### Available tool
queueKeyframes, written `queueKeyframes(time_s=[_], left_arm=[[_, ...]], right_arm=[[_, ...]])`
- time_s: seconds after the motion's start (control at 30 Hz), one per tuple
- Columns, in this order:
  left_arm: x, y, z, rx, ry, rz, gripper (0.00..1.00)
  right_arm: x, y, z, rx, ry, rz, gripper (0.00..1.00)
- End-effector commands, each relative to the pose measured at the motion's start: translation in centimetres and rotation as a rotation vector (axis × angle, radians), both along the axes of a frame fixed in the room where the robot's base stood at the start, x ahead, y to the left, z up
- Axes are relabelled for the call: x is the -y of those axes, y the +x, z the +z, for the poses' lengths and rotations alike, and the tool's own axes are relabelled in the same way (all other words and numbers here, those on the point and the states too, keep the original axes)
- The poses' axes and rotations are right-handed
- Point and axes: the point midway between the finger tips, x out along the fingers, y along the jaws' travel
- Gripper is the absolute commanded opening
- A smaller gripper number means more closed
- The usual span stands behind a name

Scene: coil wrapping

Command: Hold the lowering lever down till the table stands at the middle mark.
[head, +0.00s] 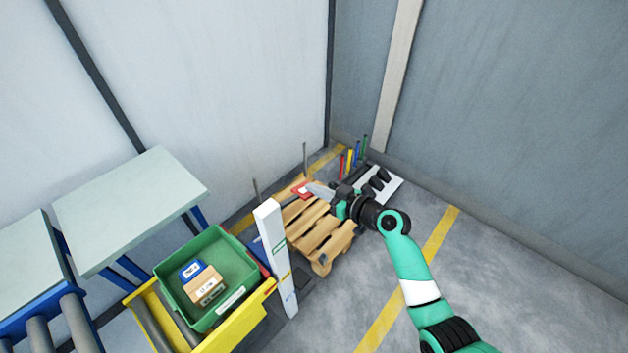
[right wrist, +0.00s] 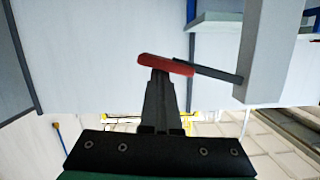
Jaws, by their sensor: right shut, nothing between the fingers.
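The lever shows as a red pad (head: 302,190) on a thin dark rod beside the white post (head: 275,255). In the right wrist view the red pad (right wrist: 165,65) lies across my fingertips, its rod (right wrist: 208,72) running to the post (right wrist: 268,50). My right gripper (head: 318,191) is shut and empty, its tips at the pad; I cannot tell whether they touch it. The post carries green, yellow and blue marks. The yellow-framed roller table (head: 238,335) stands left of the post; I cannot tell its level against the marks. My left gripper is out of view.
A green tote (head: 228,310) with small boxes sits on the table. A wooden pallet (head: 322,240) lies below my right gripper. Several coloured rods (head: 350,160) stand in the corner behind it. A pale bench (head: 130,205) is at left. Floor at right is clear.

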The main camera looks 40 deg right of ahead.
Motion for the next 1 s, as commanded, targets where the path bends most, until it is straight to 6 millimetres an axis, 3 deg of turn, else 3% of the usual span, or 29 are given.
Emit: queueKeyframes(time_s=[0.37,0.47,0.63,0.83,0.9,1.0], left_arm=[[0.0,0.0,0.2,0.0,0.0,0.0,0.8],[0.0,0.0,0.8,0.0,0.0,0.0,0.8],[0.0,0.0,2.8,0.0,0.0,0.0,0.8],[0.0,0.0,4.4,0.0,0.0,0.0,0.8],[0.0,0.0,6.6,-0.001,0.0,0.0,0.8],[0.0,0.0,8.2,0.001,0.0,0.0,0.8]], right_arm=[[0.0,0.0,0.1,-0.005,0.001,0.002,0.0],[0.2,0.1,1.1,-0.004,0.0,0.002,0.0],[0.9,0.4,4.7,0.0,-0.001,0.007,0.0],[2.0,-4.6,5.4,-0.002,0.0,0.003,0.0],[2.4,-6.1,6.5,-0.005,0.003,0.003,0.0],[2.7,-7.6,6.6,-0.004,0.002,0.004,0.0]])
